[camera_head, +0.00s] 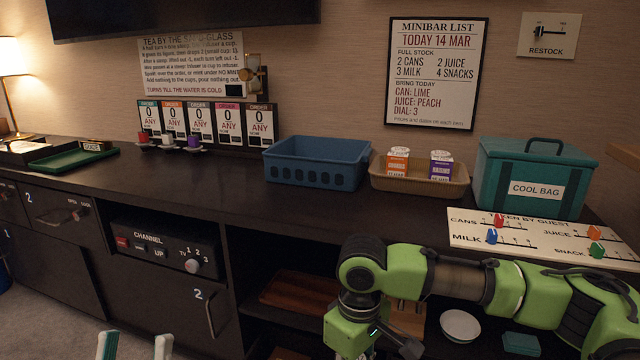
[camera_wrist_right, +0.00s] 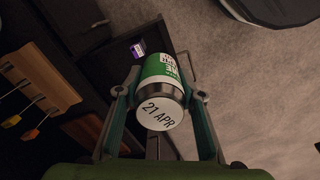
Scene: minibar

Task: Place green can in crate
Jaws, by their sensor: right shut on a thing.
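The green can (camera_wrist_right: 160,75) is in the right wrist view, between the fingers of my right gripper (camera_wrist_right: 160,100), which is shut on it. The can's pale end reads "21 APR" and faces the camera; its label is partly turned away. The blue crate (camera_head: 312,174) stands on the counter near the middle, with slotted sides. My left gripper (camera_head: 135,346) shows only its fingertips at the bottom edge, apart, with nothing seen between them.
Right of the crate are a tan basket (camera_head: 420,183) with two cartons and a teal cool bag (camera_head: 530,178). A slider panel (camera_head: 540,242) lies at front right. Open shelves lie below.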

